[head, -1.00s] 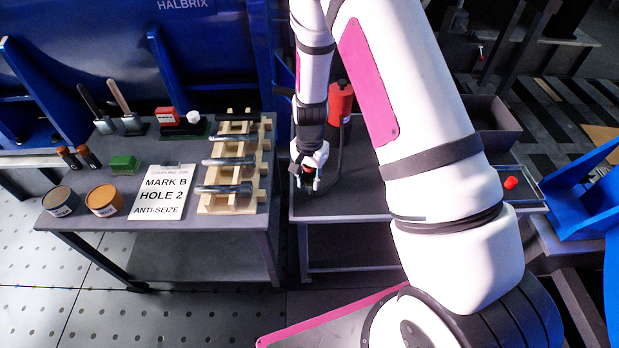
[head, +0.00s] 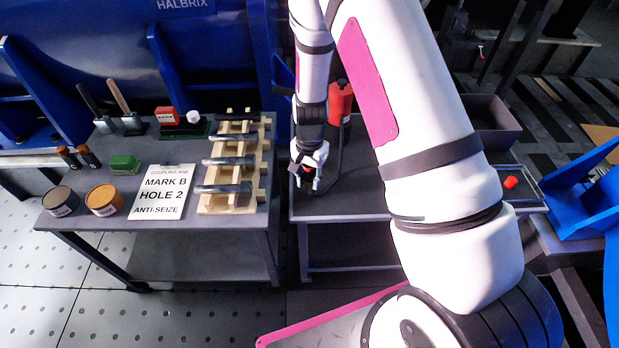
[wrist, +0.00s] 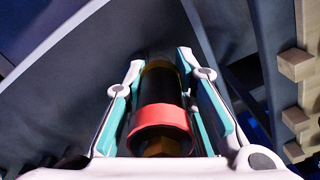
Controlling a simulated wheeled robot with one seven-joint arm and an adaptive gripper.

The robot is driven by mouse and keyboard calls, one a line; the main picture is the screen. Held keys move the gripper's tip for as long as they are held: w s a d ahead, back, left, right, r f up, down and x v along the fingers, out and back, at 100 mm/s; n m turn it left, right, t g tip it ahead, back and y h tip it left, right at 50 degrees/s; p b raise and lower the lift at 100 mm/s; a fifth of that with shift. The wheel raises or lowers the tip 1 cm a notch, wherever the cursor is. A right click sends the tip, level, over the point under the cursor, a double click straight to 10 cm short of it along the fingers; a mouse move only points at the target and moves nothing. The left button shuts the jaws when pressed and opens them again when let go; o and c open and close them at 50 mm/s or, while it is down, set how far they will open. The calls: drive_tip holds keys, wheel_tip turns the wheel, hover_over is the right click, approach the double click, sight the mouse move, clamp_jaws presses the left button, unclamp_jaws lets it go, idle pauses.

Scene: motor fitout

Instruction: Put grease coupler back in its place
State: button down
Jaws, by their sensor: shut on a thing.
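The grease coupler (wrist: 160,120), a dark cylinder with a red ring and a brass-coloured end, lies between the fingers of my gripper (wrist: 162,75) in the wrist view. The fingers are shut on its sides. In the head view my gripper (head: 307,184) hangs over the left front part of the middle grey bench (head: 350,195), with a bit of red showing between the fingers. A red grease canister (head: 340,98) stands behind it, with a dark hose (head: 340,155) running down near my gripper. The coupler's far end is dim and its seat is not clearly visible.
The left bench (head: 225,222) holds a wooden rack (head: 232,203) with dark bars, a sign card (head: 162,192), two tins and brushes. A grey bin (head: 492,125) and a tray with a red piece (head: 511,182) lie at right. My arm hides part of the middle bench.

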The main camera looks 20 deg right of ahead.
sight(310, 190)
drive_tip(key=shift+f+b, duration=0.95)
drive_tip(key=shift+f, duration=0.6)
drive_tip(key=c, duration=1.2)
unclamp_jaws()
drive_tip(key=shift+c, duration=0.2)
wheel_tip(310, 190, up, 11)
drive_tip(key=shift+r, duration=0.55)
